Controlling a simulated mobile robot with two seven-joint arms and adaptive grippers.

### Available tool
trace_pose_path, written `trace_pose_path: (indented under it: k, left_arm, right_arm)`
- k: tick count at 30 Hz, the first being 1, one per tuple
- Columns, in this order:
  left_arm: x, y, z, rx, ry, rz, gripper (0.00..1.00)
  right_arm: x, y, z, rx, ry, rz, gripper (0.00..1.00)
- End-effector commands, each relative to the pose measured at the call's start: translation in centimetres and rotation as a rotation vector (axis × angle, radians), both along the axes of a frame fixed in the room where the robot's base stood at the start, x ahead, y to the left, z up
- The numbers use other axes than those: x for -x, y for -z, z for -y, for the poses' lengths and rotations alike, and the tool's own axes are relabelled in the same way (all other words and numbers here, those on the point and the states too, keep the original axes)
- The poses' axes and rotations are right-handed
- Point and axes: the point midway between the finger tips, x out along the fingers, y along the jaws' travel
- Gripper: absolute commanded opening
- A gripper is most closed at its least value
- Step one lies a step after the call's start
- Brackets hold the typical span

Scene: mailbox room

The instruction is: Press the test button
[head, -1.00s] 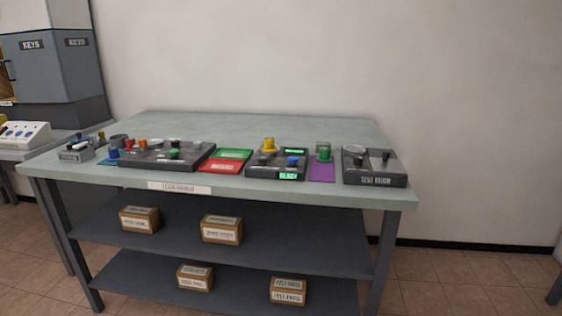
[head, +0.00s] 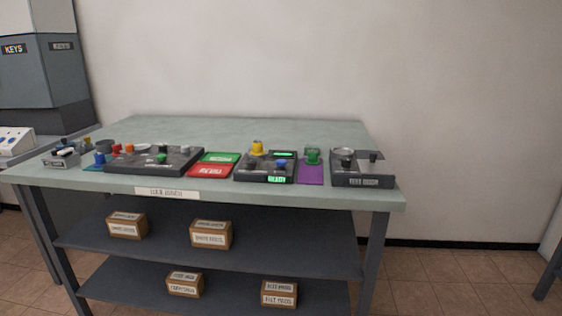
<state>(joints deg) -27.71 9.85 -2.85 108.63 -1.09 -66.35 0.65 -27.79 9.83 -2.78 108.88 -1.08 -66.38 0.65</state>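A workbench (head: 250,130) carries a row of dark devices along its front edge. The middle device (head: 243,175) has two lit green displays, a yellow knob (head: 257,148) and a blue button (head: 281,164). The front display seems to read "READY". A grey box at the right (head: 362,181) has a round metal dish, a dark knob and a front label too blurred to read surely. I cannot tell which part is the test button. Neither gripper is in view.
A green card (head: 223,157), a red card (head: 209,171) and a purple mat (head: 312,177) lie between the devices. Labelled cardboard boxes stand on the lower shelves. A key cabinet (head: 42,70) is at the far left. Floor right of the bench is free.

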Motion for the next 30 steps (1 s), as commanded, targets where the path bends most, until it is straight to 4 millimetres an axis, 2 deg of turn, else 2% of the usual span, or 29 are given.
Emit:
trace_pose_path:
  k: [1, 10, 30]
  left_arm:
    - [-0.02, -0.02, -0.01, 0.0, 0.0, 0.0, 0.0]
    - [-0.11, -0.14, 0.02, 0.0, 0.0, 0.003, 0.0]
    - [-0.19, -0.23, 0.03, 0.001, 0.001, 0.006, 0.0]
  right_arm:
    - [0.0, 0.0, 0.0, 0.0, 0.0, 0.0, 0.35]
    - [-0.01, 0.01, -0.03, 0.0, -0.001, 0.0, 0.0]
    - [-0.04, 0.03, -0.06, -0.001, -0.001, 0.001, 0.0]
